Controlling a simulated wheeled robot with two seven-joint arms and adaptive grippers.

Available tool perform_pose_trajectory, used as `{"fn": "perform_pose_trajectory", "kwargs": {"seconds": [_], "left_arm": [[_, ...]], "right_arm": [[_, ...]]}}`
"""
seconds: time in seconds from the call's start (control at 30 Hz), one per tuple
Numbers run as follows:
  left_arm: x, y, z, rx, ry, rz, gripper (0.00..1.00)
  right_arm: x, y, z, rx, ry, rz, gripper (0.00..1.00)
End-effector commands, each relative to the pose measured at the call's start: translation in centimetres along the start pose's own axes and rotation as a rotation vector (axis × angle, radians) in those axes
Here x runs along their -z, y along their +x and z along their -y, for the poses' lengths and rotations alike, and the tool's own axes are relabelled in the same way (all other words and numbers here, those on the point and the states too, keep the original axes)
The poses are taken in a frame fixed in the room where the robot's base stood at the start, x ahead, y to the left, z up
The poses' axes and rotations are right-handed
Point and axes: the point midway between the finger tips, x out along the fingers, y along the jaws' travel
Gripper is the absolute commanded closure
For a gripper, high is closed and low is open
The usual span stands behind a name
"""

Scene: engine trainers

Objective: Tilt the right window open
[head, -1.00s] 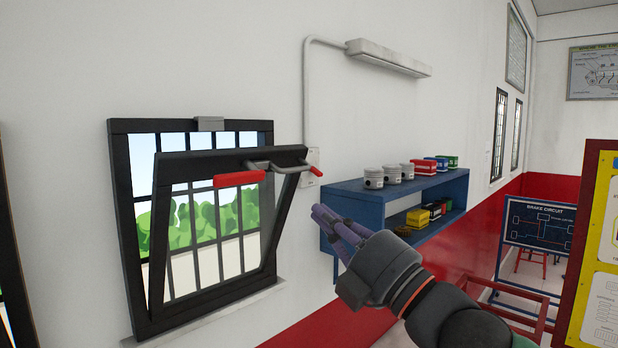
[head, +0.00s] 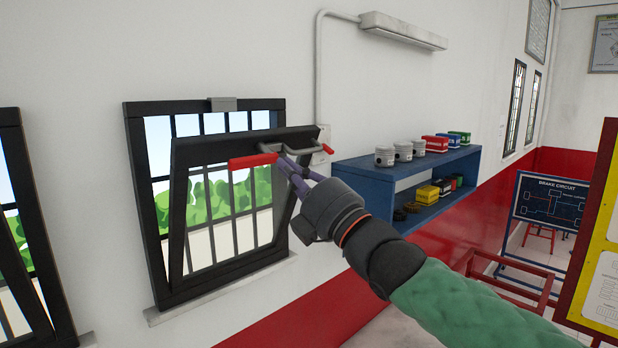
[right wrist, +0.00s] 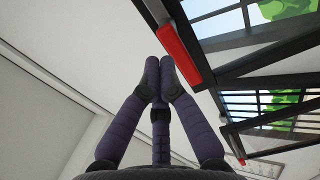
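The right window (head: 205,276) has a black frame on the white wall. Its inner sash (head: 180,215) is tilted, with the top leaning into the room and the bottom at the frame. A metal handle with a red grip (head: 252,160) and a smaller red end (head: 328,149) is at the sash's top. My right gripper (head: 287,166) is just below the handle, overlapping it in the head view. In the right wrist view its fingertips (right wrist: 161,75) meet with nothing seen between them, beside the red grip (right wrist: 179,53). Contact is unclear. My left gripper is out of view.
Another black window (head: 40,225) is at the left edge. A blue shelf (head: 400,166) with pistons and small boxes is on the wall right of the window. A lamp (head: 403,30) hangs above. A red-framed board (head: 600,230) stands at the far right.

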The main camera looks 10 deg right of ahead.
Motion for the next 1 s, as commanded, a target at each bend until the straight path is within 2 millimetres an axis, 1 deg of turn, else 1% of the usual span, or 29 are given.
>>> {"fn": "perform_pose_trajectory", "kwargs": {"seconds": [0.03,0.2,0.73,0.87,1.0], "left_arm": [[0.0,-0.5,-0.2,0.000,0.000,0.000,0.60],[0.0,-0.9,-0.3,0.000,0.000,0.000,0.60],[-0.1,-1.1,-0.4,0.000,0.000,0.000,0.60],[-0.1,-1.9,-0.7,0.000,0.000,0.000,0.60],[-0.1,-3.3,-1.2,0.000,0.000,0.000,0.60]], "right_arm": [[0.0,0.8,-0.2,0.000,0.000,0.000,1.00],[0.0,2.1,-0.1,-0.001,0.000,0.000,1.00],[0.0,2.6,-0.1,0.002,0.000,0.001,1.00],[0.0,3.2,-0.4,0.016,0.000,-0.001,1.00],[0.0,4.4,-0.8,0.041,0.000,-0.001,1.00]]}}
